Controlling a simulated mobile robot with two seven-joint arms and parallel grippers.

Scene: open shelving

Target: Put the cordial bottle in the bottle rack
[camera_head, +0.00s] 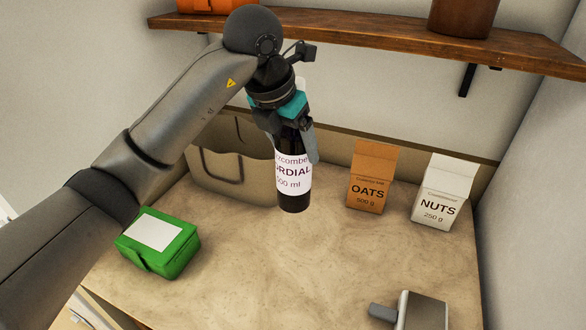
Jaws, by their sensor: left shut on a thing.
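The cordial bottle (293,192) is dark with a white label and hangs nearly upright in my left gripper (295,145). The bottle's base appears over the counter; I cannot tell the exact gap. No bottle rack is clearly recognisable. A beige piece with curved cut-outs (230,181) stands at the back left behind the bottle, partly hidden by my arm; I cannot tell whether it is the rack. My right gripper is not in view.
An orange-brown oats box (368,180) and a white nuts box (436,193) stand at the back right. A green box (160,241) lies at the left. A grey item with a handle (424,312) is at the front right. A wooden shelf (370,30) runs above. The middle counter (310,260) is clear.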

